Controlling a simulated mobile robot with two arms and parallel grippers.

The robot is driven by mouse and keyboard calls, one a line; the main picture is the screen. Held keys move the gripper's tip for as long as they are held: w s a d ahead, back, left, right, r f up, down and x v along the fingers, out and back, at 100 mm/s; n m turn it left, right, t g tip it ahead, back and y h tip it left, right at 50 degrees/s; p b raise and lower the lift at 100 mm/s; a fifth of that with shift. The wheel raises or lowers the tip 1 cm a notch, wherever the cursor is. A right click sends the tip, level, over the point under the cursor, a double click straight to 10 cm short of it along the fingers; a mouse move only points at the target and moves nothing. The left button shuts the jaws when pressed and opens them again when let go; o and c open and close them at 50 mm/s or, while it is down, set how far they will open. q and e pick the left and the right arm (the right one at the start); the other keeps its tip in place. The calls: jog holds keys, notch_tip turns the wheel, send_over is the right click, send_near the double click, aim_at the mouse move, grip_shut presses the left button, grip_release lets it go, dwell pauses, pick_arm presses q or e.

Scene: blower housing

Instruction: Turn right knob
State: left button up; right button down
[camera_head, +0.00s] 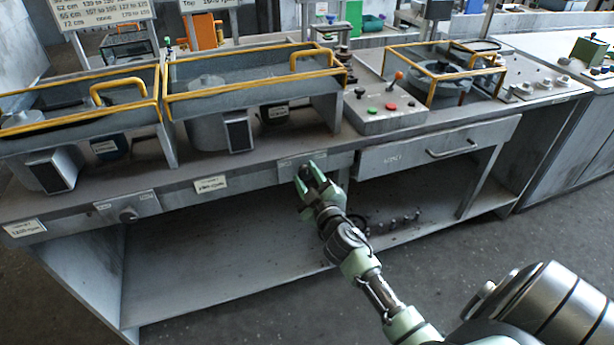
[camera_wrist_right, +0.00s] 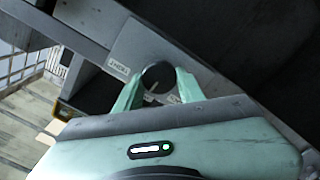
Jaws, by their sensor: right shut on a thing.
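The right knob (camera_wrist_right: 158,75) is a dark round knob on a light plate (camera_wrist_right: 128,52) with small labels. In the head view this plate (camera_head: 287,163) sits on the front edge of the workbench. My right gripper (camera_head: 307,174) reaches it from the front, and its fingers hide most of the knob there. In the right wrist view the two pale green fingers of my right gripper (camera_wrist_right: 160,85) stand on either side of the knob, shut on it. A light pointer line shows on the knob, tilted in that view. My left gripper is not in view.
Another knob (camera_head: 128,214) sits on the bench front at the left. A drawer (camera_head: 437,150) with a handle is just right of my gripper. Above are yellow-railed housings (camera_head: 245,85) and a button panel (camera_head: 385,108). The floor in front is clear.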

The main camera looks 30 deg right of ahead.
jog(key=c, duration=0.9)
grip_release()
jog(key=v, duration=0.7)
jog(key=shift+s+a+b, duration=0.1)
jog(key=shift+s+b, duration=0.2)
jog(key=shift+s, duration=0.1)
jog(key=shift+f, duration=0.15)
